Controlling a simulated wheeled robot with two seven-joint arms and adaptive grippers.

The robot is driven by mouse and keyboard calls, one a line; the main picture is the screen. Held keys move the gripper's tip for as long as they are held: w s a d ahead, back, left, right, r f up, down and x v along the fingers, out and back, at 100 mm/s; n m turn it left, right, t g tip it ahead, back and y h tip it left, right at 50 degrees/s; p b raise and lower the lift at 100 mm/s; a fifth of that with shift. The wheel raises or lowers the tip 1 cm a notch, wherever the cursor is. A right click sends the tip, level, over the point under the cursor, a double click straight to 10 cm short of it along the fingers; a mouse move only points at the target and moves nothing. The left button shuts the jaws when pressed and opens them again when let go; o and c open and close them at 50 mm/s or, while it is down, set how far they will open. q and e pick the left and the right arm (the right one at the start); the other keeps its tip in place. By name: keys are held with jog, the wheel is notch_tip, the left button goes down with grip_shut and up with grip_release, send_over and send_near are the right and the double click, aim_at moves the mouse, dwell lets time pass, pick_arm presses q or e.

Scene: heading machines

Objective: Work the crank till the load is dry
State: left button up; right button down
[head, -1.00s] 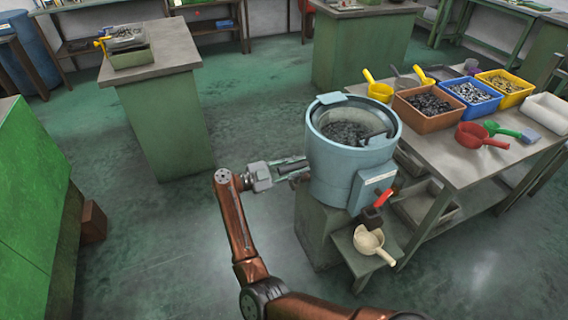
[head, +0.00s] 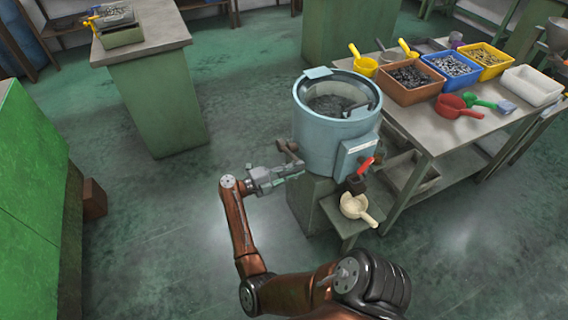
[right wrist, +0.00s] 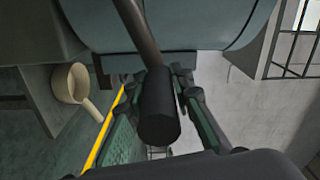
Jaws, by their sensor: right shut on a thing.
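A round pale blue machine with an open drum (head: 336,129) stands on a green block. Dark small pieces, the load (head: 330,104), lie in the drum; I cannot tell how wet they are. A crank arm (head: 289,150) sticks out of the machine's left side. My right gripper (head: 291,173) is at that crank, below its upper end. In the right wrist view, the gripper (right wrist: 160,85) is shut around the black crank handle (right wrist: 158,116), which hangs from a bent metal arm (right wrist: 138,32). My left gripper is not in view.
A table (head: 425,130) with bins of metal parts and scoops stands at right. A green cabinet (head: 35,190) is at left. Floor between is clear.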

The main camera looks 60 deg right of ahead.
jog(key=shift+s+a+f, duration=0.1)
jog(key=shift+s+f, duration=0.05)
jog(key=shift+f, duration=0.45)
jog(key=c, duration=1.7)
grip_release()
jog(key=v, duration=1.2)
